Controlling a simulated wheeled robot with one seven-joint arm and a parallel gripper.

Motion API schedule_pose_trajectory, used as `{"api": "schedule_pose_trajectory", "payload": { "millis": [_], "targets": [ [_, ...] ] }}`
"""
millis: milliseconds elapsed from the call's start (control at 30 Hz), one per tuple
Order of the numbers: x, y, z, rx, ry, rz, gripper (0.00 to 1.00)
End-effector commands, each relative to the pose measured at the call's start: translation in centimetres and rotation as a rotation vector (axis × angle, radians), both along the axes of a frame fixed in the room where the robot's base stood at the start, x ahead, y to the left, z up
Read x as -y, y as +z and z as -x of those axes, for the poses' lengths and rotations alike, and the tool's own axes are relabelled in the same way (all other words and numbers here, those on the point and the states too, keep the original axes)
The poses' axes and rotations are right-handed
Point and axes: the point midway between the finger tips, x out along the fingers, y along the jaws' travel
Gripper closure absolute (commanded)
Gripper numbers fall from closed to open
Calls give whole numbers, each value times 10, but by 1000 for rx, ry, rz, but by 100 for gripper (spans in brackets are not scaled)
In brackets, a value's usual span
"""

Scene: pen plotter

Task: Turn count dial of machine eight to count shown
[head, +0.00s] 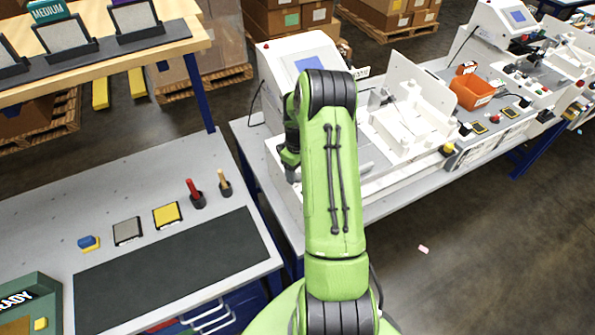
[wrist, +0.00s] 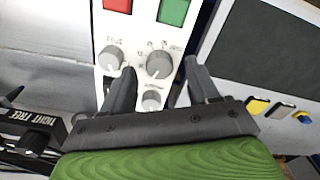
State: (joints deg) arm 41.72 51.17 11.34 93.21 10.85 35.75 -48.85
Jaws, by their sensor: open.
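In the wrist view, a white control panel (wrist: 136,22) carries three grey dials: a left dial (wrist: 111,57), a right dial (wrist: 158,62) and a lower dial (wrist: 152,100). Their labels are too small to read, so I cannot tell which is the count dial. My gripper (wrist: 160,66) is open, its two dark fingers reaching over the panel. The right dial shows between the fingertips; I cannot tell if they touch it. In the head view my green arm hides much of the nearest white machine (head: 283,57), and only part of my gripper (head: 289,158) shows. No machine number eight is legible.
Red (wrist: 118,5) and green (wrist: 173,11) buttons sit above the dials. In the head view, a workbench with a dark mat (head: 170,270) is at lower left. Another white machine (head: 500,25) and an orange bin (head: 470,93) are at right. Open floor lies at lower right.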

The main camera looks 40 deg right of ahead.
Motion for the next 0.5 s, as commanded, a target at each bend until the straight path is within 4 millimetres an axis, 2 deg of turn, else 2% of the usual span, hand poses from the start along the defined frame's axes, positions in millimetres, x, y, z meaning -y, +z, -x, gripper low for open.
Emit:
{"api": "schedule_pose_trajectory", "payload": {
  "millis": [133,367,500],
  "targets": [
    [0,-13,0,1,0,1,40],
    [0,-15,0,1,0,2,40],
    [0,-15,0,1,0,1,59]
  ]
}}
